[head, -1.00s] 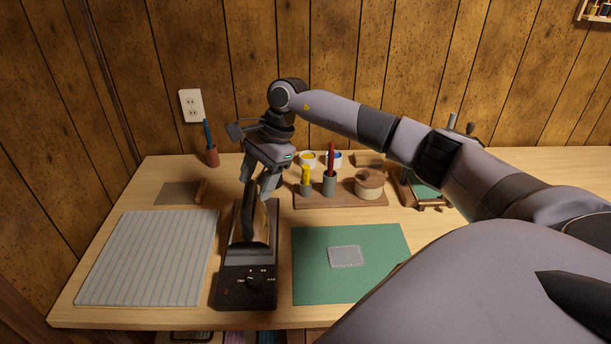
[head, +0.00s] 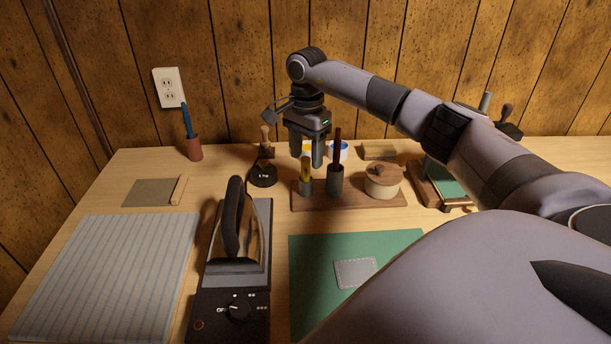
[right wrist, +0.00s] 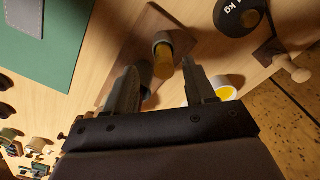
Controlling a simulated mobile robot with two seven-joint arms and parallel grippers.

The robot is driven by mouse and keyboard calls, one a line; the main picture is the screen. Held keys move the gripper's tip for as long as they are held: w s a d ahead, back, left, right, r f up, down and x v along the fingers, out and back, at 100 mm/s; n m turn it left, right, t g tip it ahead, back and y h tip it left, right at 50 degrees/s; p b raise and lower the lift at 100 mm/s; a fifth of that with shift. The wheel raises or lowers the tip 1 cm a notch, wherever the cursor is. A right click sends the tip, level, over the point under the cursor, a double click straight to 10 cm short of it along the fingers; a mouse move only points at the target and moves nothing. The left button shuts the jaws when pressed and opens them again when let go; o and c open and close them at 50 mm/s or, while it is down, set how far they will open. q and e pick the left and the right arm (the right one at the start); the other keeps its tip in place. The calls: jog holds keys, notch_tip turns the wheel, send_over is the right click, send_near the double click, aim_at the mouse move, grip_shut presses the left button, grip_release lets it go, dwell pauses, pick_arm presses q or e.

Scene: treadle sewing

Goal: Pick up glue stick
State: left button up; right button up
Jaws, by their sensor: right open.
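The glue stick seems to be the yellow stick (head: 306,170) standing upright in a small grey cup (head: 305,188) on a wooden board. It also shows in the right wrist view (right wrist: 163,62), in its cup, between the two fingers. My right gripper (head: 308,160) points down over it with its fingers apart and holds nothing. The fingertips are close around the stick's upper end; I cannot tell whether they touch it. The fingers also show in the right wrist view (right wrist: 160,67). My left gripper is out of view.
On the wooden board (head: 365,199), a taller cup (head: 335,184) with a dark red stick stands right beside it, then a lidded pot (head: 382,182). Paint pots stand behind. A black weight (head: 263,174) is at left, an iron (head: 237,230) in front.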

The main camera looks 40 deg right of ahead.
jog(key=f, duration=0.4)
jog(key=shift+w+f, duration=0.25)
jog(key=shift+f, duration=0.15)
grip_shut()
jog(key=shift+d, duration=0.1)
notch_tip(320, 180, up, 20)
jog(key=p, duration=0.1)
